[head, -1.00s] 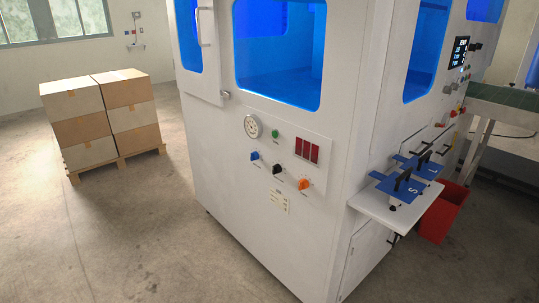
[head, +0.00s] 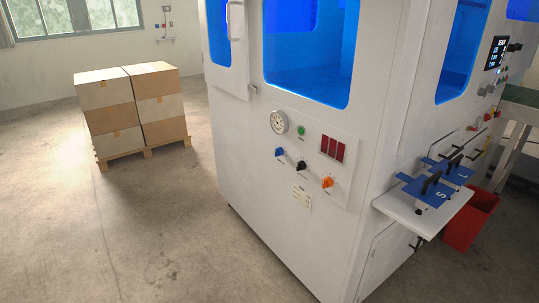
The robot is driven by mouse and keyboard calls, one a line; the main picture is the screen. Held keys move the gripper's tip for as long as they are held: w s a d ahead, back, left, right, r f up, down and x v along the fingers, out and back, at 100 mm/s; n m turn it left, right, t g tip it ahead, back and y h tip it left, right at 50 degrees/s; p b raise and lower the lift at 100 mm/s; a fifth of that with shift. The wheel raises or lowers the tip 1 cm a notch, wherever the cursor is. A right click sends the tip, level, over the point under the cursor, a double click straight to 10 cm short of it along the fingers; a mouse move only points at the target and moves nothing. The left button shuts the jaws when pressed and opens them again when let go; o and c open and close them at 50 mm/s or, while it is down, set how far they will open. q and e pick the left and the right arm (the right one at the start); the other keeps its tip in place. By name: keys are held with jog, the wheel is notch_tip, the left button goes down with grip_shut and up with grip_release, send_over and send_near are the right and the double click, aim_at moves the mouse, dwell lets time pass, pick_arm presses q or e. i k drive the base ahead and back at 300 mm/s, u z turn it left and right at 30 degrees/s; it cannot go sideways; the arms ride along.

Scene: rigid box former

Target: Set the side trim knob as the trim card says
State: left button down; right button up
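The side panel of the white machine carries three knobs in a slanting row: a blue knob (head: 280,152), a black knob (head: 301,165) and an orange knob (head: 327,182). I cannot tell which one is the trim knob, and their pointer positions are too small to read. A small pale card (head: 301,197) with print sits below the black knob; its text is not legible from here. A round gauge (head: 279,122), a green button (head: 301,131) and a dark red display (head: 332,148) are above the knobs. Neither of my grippers is in view.
A white shelf (head: 407,211) with blue handled plates marked S and L juts out at the machine's right corner. A red bin (head: 468,225) stands below it. Stacked cartons (head: 107,107) on a pallet stand at left. The floor (head: 165,225) in front is clear.

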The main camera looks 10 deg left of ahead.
aim_at(278, 150)
jog(key=u, duration=1.4)
jog(key=i, duration=3.65)
jog(key=z, duration=2.5)
